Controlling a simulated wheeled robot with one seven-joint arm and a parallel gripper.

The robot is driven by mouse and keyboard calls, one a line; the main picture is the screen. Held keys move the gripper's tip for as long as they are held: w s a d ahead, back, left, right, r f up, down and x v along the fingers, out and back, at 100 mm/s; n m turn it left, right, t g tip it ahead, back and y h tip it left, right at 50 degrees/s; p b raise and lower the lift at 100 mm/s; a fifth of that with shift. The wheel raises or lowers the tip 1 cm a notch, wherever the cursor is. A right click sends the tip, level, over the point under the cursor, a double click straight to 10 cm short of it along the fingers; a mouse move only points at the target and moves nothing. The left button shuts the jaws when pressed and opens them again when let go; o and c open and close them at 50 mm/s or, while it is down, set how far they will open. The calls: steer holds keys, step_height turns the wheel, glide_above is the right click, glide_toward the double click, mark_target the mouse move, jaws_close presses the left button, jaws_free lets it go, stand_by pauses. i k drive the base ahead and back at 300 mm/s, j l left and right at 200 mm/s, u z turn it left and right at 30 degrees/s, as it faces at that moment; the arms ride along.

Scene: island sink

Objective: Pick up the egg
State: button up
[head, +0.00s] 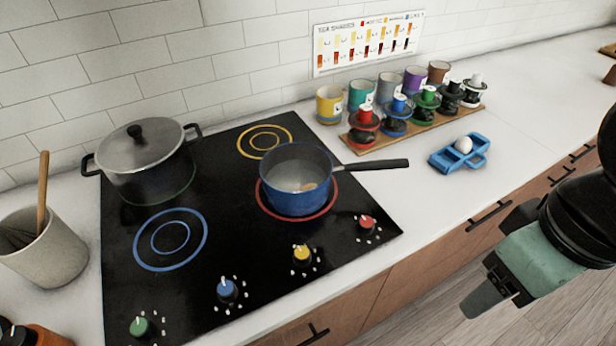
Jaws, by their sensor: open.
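A white egg (464,145) sits upright in a blue egg holder (443,161) on the white counter, right of the stove. A blue saucepan (296,192) on the red-ringed burner holds clear liquid and a brownish, egg-like object (308,187) at its bottom. My gripper (482,303) is at the lower right, in front of the counter and well apart from the egg. It is open, and nothing shows between its fingers, though they are partly hidden by its body.
The saucepan's dark handle (376,164) points right toward the egg holder. A wooden board (420,127) with several colored-top jars and several mugs stand behind. A large lidded pot (148,165) is on the stove's left. The counter right of the holder is clear.

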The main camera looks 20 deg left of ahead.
mark_target(463, 145)
steer(key=i+l+u, duration=0.2)
steer(key=l, duration=0.15)
steer(key=i+l+u, duration=0.15)
steer(key=l, duration=0.2)
steer(key=i+l+u, duration=0.2)
steer(key=l, duration=0.15)
steer(key=i+l+u, duration=0.2)
steer(key=l, duration=0.2)
steer(key=l+u, duration=0.2)
steer(key=l, duration=0.2)
